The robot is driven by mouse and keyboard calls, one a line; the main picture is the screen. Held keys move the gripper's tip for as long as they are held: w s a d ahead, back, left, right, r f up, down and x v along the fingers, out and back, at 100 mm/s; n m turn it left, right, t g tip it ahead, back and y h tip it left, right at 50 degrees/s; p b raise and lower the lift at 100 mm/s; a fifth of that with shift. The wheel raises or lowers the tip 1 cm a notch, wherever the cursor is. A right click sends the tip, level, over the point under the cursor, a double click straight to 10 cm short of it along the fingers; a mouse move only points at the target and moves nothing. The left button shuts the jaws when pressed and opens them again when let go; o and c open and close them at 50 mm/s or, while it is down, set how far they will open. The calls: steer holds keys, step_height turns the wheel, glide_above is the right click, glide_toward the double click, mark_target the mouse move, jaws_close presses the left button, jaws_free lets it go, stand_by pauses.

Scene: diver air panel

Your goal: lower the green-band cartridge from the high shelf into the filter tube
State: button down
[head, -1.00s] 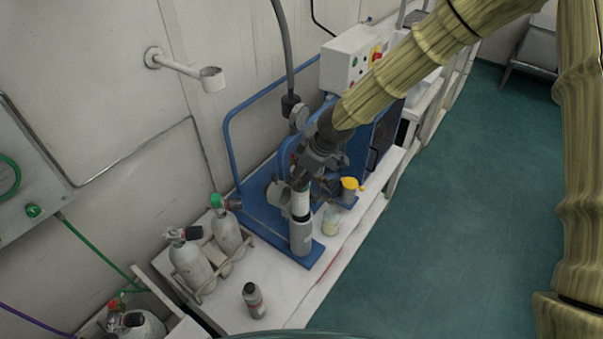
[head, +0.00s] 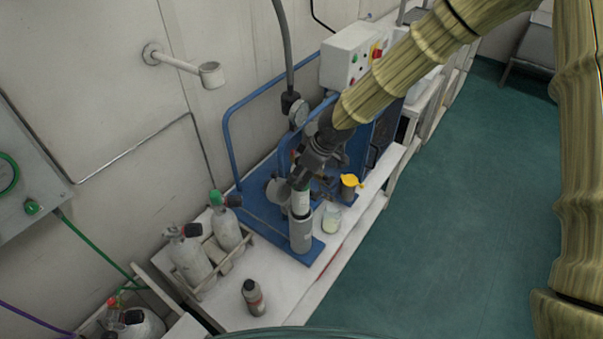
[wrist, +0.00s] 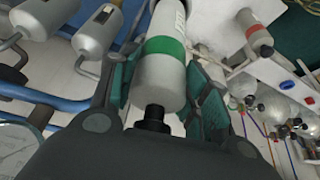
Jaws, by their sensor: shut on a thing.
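The green-band cartridge (wrist: 163,75) is pale grey with a white label and a dark stub at its near end. My gripper (wrist: 163,92) is shut on it, with one finger on each side near the green band. In the head view, my gripper (head: 304,176) is above the grey filter tube (head: 301,236), and the white part of the cartridge (head: 301,201) shows between them. The cartridge looks upright and in line with the tube. I cannot tell how far its lower end is inside. The green band is hardly visible in the head view.
A red-band cartridge (head: 253,298) stands on the white bench (head: 290,287). A glass beaker (head: 332,219) and a yellow-topped fitting (head: 350,184) stand right of the tube. Gas cylinders (head: 190,256) are left. A blue frame (head: 228,150) and gauge (head: 299,114) stand behind.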

mark_target(303, 208)
steer(key=shift+f, duration=0.1)
steer(key=shift+f+b, duration=2.55)
steer(key=shift+f, duration=2)
steer(key=shift+f+b, duration=1.5)
steer(key=shift+f, duration=1.4)
steer(key=shift+s+f, duration=0.1)
steer(key=shift+f, duration=0.1)
